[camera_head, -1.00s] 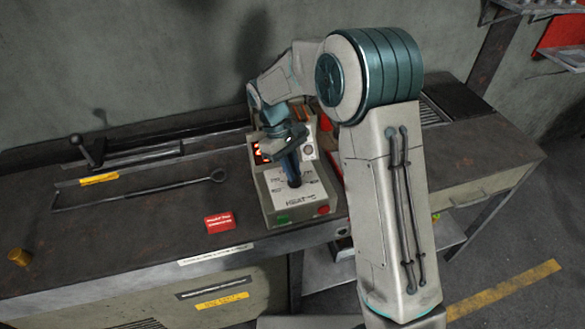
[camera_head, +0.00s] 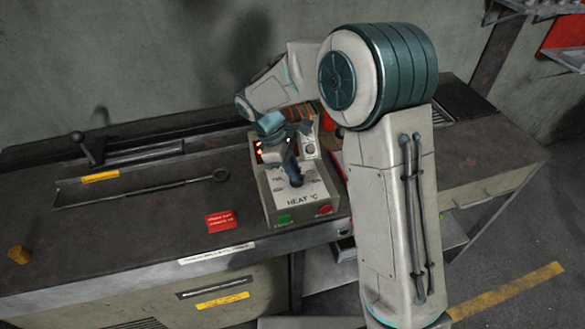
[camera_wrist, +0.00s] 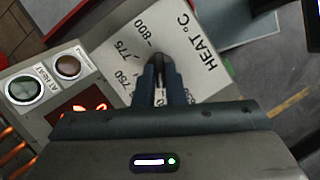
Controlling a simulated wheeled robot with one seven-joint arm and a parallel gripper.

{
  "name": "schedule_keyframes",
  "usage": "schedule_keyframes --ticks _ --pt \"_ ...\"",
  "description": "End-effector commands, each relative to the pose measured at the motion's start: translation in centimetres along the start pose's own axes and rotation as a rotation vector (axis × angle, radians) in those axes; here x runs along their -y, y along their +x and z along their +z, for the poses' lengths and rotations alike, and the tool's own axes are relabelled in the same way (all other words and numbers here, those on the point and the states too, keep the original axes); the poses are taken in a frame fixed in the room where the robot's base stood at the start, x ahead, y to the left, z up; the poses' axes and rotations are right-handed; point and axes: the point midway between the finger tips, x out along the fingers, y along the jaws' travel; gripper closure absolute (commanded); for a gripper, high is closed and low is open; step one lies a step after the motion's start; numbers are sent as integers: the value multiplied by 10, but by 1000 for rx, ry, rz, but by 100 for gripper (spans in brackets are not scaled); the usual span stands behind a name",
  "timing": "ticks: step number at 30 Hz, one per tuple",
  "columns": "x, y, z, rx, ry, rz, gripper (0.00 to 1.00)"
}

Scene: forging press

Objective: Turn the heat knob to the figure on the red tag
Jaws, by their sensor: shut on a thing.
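The heat control box (camera_head: 318,193) stands on the bench, with "HEAT °C" on its white dial plate; the plate also shows in the wrist view (camera_wrist: 118,70). My gripper (camera_head: 294,182) reaches down onto the dial, its fingers (camera_wrist: 160,82) shut on the dark heat knob (camera_wrist: 159,62). The figures 750, 775 and 800 are readable beside the knob. Its pointer is hard to make out, and the fingers cover part of the dial. The red tag (camera_head: 220,221) lies flat on the bench left of the box; its writing is too small to read.
A green button (camera_head: 283,219) and a red button (camera_head: 326,210) sit on the box's front. A long ringed tool (camera_head: 150,188) and a brass-coloured cup (camera_head: 18,255) are on the bench.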

Motion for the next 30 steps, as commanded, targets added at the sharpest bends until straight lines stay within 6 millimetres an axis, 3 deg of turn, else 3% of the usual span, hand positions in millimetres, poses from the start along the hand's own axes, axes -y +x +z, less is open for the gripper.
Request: schedule_keyframes --ticks 11,12,14,23,26,30 --pt "-1 -2 -1 -4 -2 5 100" --pt "-1 -2 0 -4 -2 5 79" --pt "-1 -2 0 -3 -2 4 68" --pt "0 -2 0 -2 -1 2 68" --pt "-1 -10 0 -2 0 3 68" --pt "-1 -34 -1 -4 -1 6 68"
